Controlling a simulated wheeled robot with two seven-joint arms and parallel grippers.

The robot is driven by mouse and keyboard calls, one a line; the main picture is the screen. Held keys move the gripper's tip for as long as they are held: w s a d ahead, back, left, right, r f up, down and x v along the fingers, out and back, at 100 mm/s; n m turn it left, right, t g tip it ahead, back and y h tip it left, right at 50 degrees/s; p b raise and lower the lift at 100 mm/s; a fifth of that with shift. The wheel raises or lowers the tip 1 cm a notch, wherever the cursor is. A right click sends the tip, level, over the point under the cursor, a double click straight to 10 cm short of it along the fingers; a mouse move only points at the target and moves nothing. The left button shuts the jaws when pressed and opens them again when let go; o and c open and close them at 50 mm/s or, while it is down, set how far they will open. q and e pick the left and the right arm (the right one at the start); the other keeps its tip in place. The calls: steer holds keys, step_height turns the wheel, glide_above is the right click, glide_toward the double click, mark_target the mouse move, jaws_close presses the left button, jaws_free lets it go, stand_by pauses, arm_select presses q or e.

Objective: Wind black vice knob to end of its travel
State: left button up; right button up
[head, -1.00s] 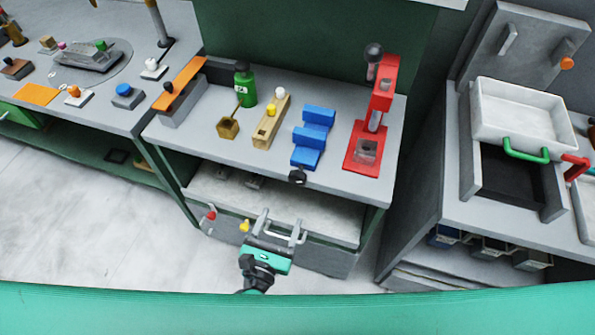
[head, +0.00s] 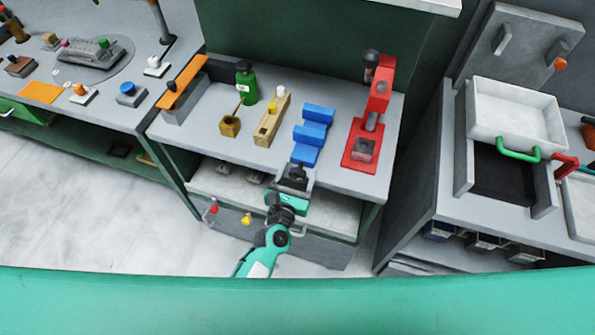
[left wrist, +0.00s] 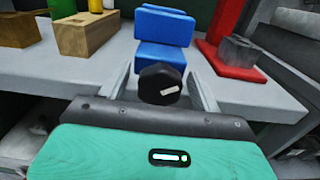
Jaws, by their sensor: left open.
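The blue vice (head: 312,133) stands near the front edge of the middle bench; its blue blocks also show in the left wrist view (left wrist: 163,28). Its black knob (left wrist: 161,83) faces me at the bench front and carries a pale mark. In the head view my left gripper partly covers the knob. My left gripper (head: 295,172) is open, with one finger on each side of the knob in the left wrist view (left wrist: 162,82). Small gaps show between the fingers and the knob. My right gripper is not in view.
A red press (head: 371,120) stands right of the vice. A wooden block (head: 266,130) with a yellow knob and a green bottle (head: 246,85) stand to the left. The bench front edge lies just under the gripper. A lower shelf (head: 325,210) is below.

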arm_select(q)
steer(key=c, duration=1)
steer(key=shift+m, duration=0.7)
steer(key=o, duration=1)
